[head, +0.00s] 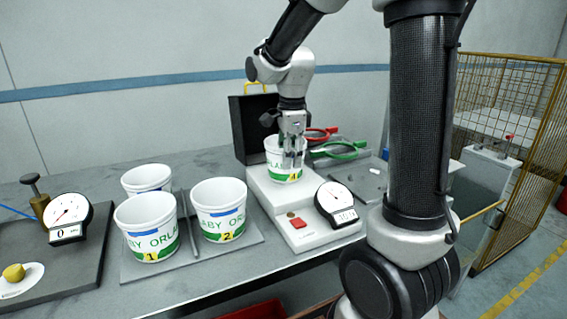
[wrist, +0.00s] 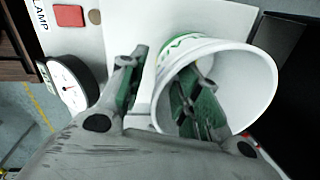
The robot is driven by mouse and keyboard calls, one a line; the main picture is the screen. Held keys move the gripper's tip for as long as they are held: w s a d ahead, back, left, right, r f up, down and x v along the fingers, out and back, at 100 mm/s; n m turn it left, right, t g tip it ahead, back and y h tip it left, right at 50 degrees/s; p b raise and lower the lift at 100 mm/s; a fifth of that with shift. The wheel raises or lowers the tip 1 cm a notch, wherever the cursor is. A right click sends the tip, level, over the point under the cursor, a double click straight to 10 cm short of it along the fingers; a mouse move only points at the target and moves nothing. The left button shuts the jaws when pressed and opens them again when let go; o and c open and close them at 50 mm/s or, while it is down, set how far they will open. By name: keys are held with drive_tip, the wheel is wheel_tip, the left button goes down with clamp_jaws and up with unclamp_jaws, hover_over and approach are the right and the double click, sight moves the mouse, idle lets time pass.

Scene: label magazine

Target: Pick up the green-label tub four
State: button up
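The green-label tub four (head: 285,174) is a white tub with a green band and a small yellow tag, its digit partly blurred. It stands upright on the light grey clamp unit (head: 262,192) in the head view. In the wrist view the tub (wrist: 255,85) shows its open mouth. My gripper (head: 292,158) points down at the tub's rim. In the wrist view my gripper (wrist: 165,85) is open, with one finger outside the tub and the other inside its mouth. A gap shows between the outer finger and the wall.
Tub one (head: 148,228), tub two (head: 219,212) and another white tub (head: 146,179) stand on a grey tray to the left. A black case (head: 240,135) and red and green ring tools (head: 340,150) are behind.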

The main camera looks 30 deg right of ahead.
wheel_tip(320, 180, down, 2)
drive_tip(key=shift+w+f, duration=0.1)
drive_tip(key=shift+f, duration=0.1)
clamp_jaws()
